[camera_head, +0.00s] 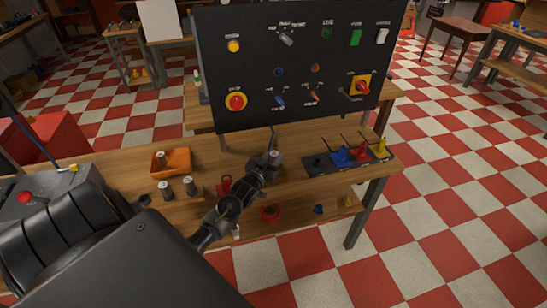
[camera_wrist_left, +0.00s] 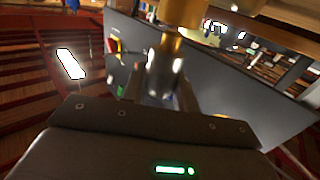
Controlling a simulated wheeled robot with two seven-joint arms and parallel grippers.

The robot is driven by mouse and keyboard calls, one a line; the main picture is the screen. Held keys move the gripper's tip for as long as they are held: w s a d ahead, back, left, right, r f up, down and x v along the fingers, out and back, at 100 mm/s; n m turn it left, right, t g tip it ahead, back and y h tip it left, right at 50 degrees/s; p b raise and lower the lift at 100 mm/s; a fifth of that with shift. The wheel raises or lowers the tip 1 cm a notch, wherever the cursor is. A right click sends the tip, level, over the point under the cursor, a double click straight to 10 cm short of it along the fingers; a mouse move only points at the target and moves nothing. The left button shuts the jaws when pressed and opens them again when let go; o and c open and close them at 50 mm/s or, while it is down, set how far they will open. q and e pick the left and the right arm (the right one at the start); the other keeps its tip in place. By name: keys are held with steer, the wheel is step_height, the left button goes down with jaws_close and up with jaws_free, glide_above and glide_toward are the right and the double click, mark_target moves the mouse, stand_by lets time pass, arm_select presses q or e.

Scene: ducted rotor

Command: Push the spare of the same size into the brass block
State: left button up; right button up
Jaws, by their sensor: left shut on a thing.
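My left gripper (camera_head: 272,157) is over the middle of the wooden table, below the black panel. In the left wrist view its fingers (camera_wrist_left: 160,82) are closed around a shiny metallic cylindrical piece (camera_wrist_left: 165,62). A brass-coloured part (camera_wrist_left: 184,12) shows above that piece at the top edge; I cannot tell whether they touch. In the head view the brass block is not clearly visible around the gripper. Two grey cylinders (camera_head: 165,188) (camera_head: 189,186) stand on the table at the left, and another (camera_head: 161,157) is in the orange tray (camera_head: 184,160). My right gripper is not in view.
The black control panel (camera_head: 300,60) stands behind the gripper. A dark rack (camera_head: 318,168) with blue, red and yellow pieces is at the table's right. A red item (camera_head: 225,184) lies left of the gripper. A red ring (camera_head: 270,214) and small cones are lower down.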

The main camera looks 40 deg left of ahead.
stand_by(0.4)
arm_select(q)
steer(key=shift+f, duration=0.5)
steer(key=shift+r, duration=0.25)
steer(key=shift+r+p, duration=0.3)
steer(key=shift+p, duration=0.05)
steer(key=shift+r, duration=0.1)
stand_by(0.4)
